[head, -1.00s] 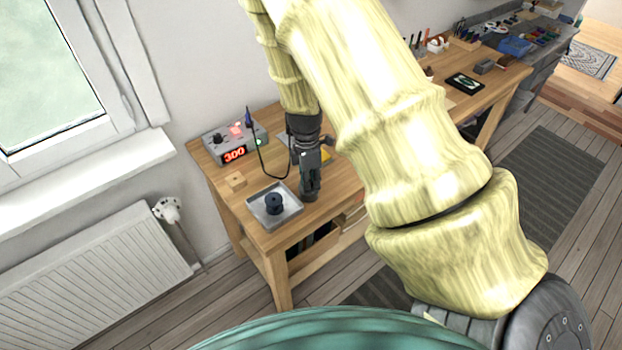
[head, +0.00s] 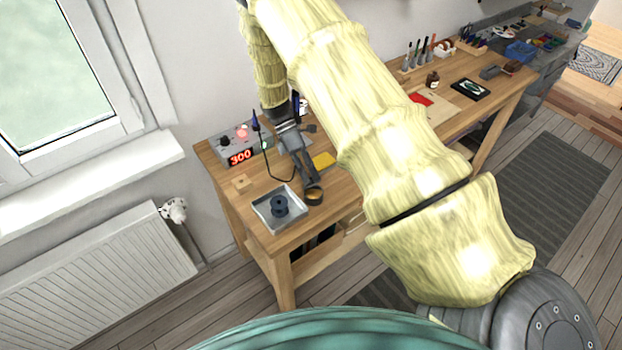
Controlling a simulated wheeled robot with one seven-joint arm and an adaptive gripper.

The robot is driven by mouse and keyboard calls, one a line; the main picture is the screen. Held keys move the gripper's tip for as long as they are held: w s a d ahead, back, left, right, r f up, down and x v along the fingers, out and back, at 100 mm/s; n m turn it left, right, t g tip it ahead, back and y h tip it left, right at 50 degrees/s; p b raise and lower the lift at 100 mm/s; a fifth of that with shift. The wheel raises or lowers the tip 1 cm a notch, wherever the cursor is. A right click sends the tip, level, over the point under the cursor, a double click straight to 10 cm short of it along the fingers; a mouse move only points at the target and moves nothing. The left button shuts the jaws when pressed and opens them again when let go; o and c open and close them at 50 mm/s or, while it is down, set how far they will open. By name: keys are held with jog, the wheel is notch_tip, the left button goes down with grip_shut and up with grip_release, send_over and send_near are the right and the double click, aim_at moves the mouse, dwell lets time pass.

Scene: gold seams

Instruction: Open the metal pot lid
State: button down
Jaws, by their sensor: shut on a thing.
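The small metal pot (head: 314,198) stands on the workbench, just right of the square metal tray. It is dark with a golden-brown part showing. My gripper (head: 311,182) reaches down to it from the upper left, its fingers tilted. The fingertips are shut at the dark lid (head: 313,187), at the pot's far upper edge. The lid is small and partly hidden by the fingers, so its exact tilt and whether it still touches the rim cannot be told.
The metal tray (head: 268,218) holds a dark spool (head: 279,206). A soldering station (head: 238,150) reading 300 stands behind, its cable looping near my gripper. A yellow pad (head: 324,160) and a small wooden block (head: 241,182) lie nearby. The bench's front edge is close to the pot.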

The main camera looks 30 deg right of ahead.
jog(key=w+g+b, duration=0.1)
jog(key=g, duration=0.1)
jog(key=w+g+b, duration=0.1)
jog(key=b, duration=0.1)
jog(key=shift+f+g, duration=0.3)
jog(key=shift+g, duration=0.1)
jog(key=shift+w+a+g+b, duration=0.1)
jog(key=shift+w+g+b, duration=0.2)
jog(key=shift+g, duration=0.55)
jog(key=shift+w+g+b, duration=0.1)
jog(key=shift+w+g, duration=0.25)
jog(key=shift+g, duration=0.5)
